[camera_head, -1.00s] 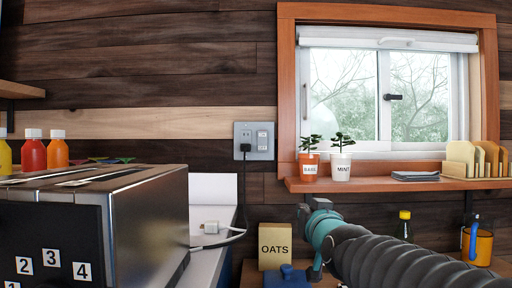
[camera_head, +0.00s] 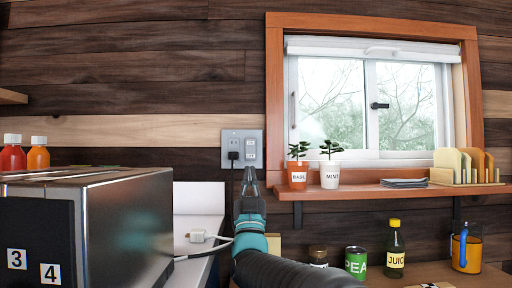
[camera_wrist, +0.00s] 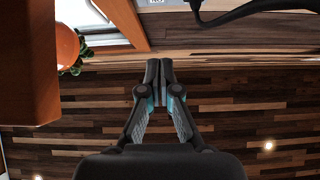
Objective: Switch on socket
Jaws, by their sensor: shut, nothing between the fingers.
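The grey wall socket plate (camera_head: 227,136) is on the wood wall left of the window. A black plug (camera_head: 233,155) with a cord sits in its left half. Its right half has a white switch panel (camera_head: 251,149), too small to read the switch position. My gripper (camera_head: 249,170) is shut and empty, fingertips pointing up at the plate's lower right edge, just below the switch panel. I cannot tell whether they touch. In the wrist view the fingertips (camera_wrist: 160,64) are together, and a sliver of the plate (camera_wrist: 150,3) shows at the top edge.
A metal toaster (camera_head: 125,220) stands at left, with a white charger (camera_head: 197,236) and cable behind it. The window sill (camera_head: 390,191) at right holds the basil (camera_head: 297,176) and mint (camera_head: 330,176) pots. A juice bottle (camera_head: 396,250) and cans stand below.

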